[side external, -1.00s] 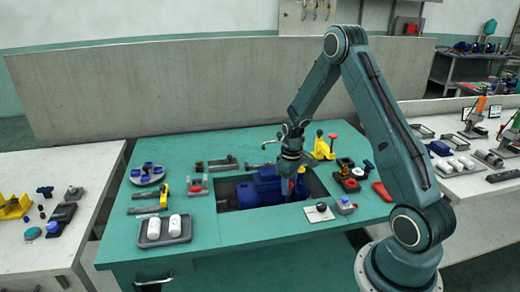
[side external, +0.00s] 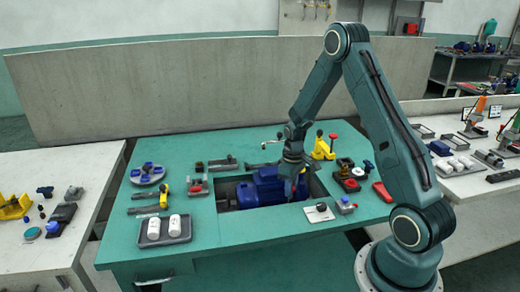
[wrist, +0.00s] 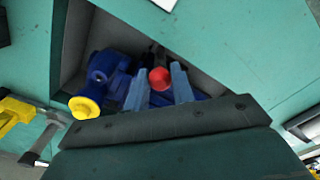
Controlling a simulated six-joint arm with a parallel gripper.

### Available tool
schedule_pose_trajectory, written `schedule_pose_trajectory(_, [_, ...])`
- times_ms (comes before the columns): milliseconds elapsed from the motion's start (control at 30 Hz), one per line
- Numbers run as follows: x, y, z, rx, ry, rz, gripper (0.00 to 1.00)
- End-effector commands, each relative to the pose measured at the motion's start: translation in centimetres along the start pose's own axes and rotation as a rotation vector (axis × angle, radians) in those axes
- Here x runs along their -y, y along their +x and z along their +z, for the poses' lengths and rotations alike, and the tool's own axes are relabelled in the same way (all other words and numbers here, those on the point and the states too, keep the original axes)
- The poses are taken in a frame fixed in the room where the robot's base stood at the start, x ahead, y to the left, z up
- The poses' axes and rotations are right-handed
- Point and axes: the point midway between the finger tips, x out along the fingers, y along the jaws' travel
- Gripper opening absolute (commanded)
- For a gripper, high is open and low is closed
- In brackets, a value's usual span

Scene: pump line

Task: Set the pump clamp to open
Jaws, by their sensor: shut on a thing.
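The blue pump (side external: 268,187) sits in the recess of the green bench, and its blue body (wrist: 103,76) with a yellow round end shows in the wrist view. A round red knob (wrist: 160,79), which looks like the end of the pump clamp's handle, is between the two fingers of my gripper (wrist: 157,72). The gripper is shut on it. In the side view my gripper (side external: 296,182) reaches down into the right part of the recess and hides the knob. The rest of the clamp is hidden, so its setting cannot be told.
A yellow fixture (side external: 322,149) with a red-topped post stands behind the recess on the right. A grey tray (side external: 150,241) with white cylinders lies front left. A small plate with a black knob (side external: 319,212) lies at the recess's front right edge.

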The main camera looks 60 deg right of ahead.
Motion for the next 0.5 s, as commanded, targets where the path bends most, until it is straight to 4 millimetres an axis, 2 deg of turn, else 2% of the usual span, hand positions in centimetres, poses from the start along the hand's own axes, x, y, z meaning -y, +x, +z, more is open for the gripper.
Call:
schedule_pose_trajectory(133, [0.96, -0.07, 0.89, -0.001, -0.002, 0.0, 0.0])
schedule_pose_trajectory(467, [1.35, -0.04, 1.27, 0.003, -0.002, -0.005, 0.0])
schedule_pose_trajectory(500, [1.38, -0.03, 1.29, 0.004, -0.002, -0.005, 0.26])
